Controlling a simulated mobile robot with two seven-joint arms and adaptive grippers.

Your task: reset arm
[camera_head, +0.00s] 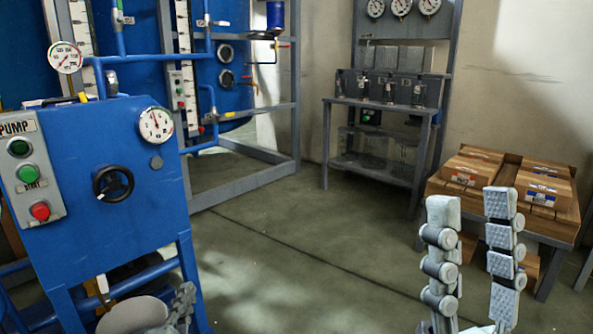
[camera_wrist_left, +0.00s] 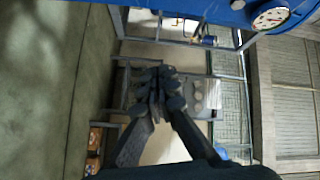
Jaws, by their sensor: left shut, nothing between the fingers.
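My left gripper (camera_head: 182,305) shows at the bottom left of the head view, partly cut off by the frame edge, just in front of the blue pump cabinet's lower frame. In the left wrist view its fingers (camera_wrist_left: 158,82) are together with nothing between them. My right gripper (camera_head: 473,260) stands upright at the lower right of the head view. Its two padded fingers are apart, and the gap between them is empty. The blue pump cabinet (camera_head: 95,205) carries a dial gauge (camera_head: 156,125), a black handwheel (camera_head: 113,183), a green start button (camera_head: 28,173) and a red button (camera_head: 40,211).
Behind the right gripper, a wooden table (camera_head: 560,229) bears cardboard boxes (camera_head: 473,170). A grey metal rack (camera_head: 378,186) with gauges above stands at the back. Blue equipment in a grey frame (camera_head: 245,187) stands at the back left. The floor (camera_head: 290,255) in the middle is clear.

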